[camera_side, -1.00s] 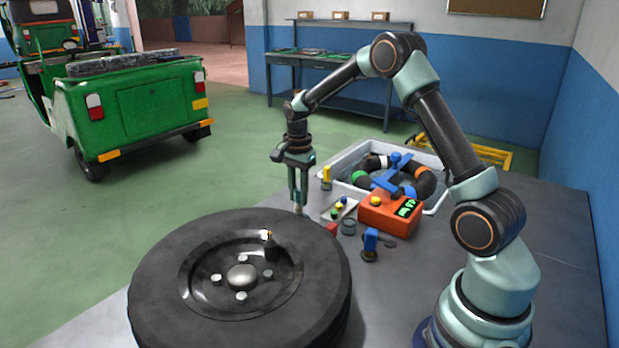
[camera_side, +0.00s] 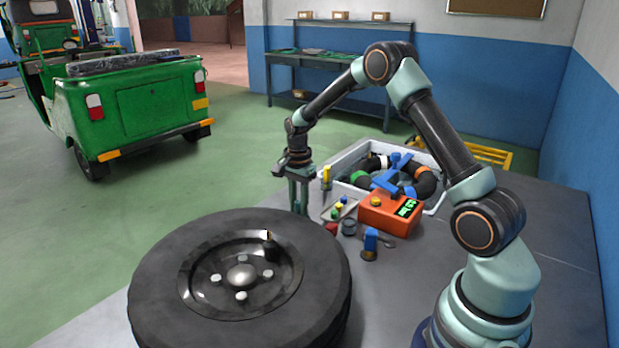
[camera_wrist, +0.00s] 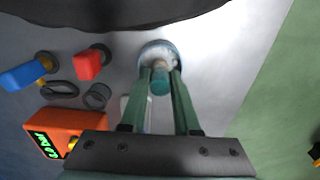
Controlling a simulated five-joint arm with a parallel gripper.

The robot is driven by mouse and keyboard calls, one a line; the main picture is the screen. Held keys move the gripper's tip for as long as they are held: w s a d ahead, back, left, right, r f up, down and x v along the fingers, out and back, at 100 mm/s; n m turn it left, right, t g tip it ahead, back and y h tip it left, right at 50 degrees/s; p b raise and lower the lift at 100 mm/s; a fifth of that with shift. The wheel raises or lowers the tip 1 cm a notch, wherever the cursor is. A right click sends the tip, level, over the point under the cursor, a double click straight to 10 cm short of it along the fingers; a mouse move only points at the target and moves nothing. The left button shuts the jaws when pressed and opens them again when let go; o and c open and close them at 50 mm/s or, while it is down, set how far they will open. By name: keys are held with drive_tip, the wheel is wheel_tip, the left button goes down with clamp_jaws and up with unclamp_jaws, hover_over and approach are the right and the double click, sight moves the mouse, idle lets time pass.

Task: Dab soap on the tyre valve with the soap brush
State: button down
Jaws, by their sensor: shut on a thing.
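The tyre (camera_side: 160,280) lies flat on the bench in the side view, its wheel rim facing up. The dark tyre valve (camera_side: 269,249) stands up from the rim near its back right. My gripper (camera_side: 299,208) is just behind the tyre, pointing down, its tips partly hidden by the tyre's edge. In the wrist view my gripper (camera_wrist: 161,76) is shut on the teal handle of the soap brush (camera_wrist: 160,83). The brush's pale lower part is at a round grey-rimmed soap cup (camera_wrist: 146,49); whether it touches the soap is unclear.
An orange box (camera_side: 377,221) with a green display stands right of my gripper. Near it are a red block (camera_wrist: 88,65), a dark ring (camera_wrist: 98,95) and a blue-handled tool (camera_side: 370,241). A grey tray (camera_side: 345,165) holding a dark ring-shaped object stands behind.

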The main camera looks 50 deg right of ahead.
sight(298, 202)
drive_tip(key=shift+f, duration=0.6)
idle(1.6)
drive_tip(key=shift+r, duration=3.6)
drive_tip(key=s+a+r+n, duration=0.1)
drive_tip(key=a+n, duration=0.1)
drive_tip(key=s+a+r+n, duration=0.2)
drive_tip(key=a+n, duration=0.1)
drive_tip(key=s+a+r+n, duration=0.1)
drive_tip(key=a+n, duration=0.1)
drive_tip(key=shift+s+a+r, duration=0.15)
drive_tip(key=shift+a+r, duration=0.05)
drive_tip(key=s+a+r+n, duration=0.3)
drive_tip(key=s+a+n, duration=0.55)
drive_tip(key=n, duration=0.25)
drive_tip(key=w+a+r, duration=0.2)
drive_tip(key=w+r, duration=0.3)
drive_tip(key=w, duration=0.1)
drive_tip(key=shift+m, duration=0.4)
drive_tip(key=shift+w+f, duration=0.15)
drive_tip(key=shift+f, duration=2.95)
drive_tip(key=shift+f, duration=0.5)
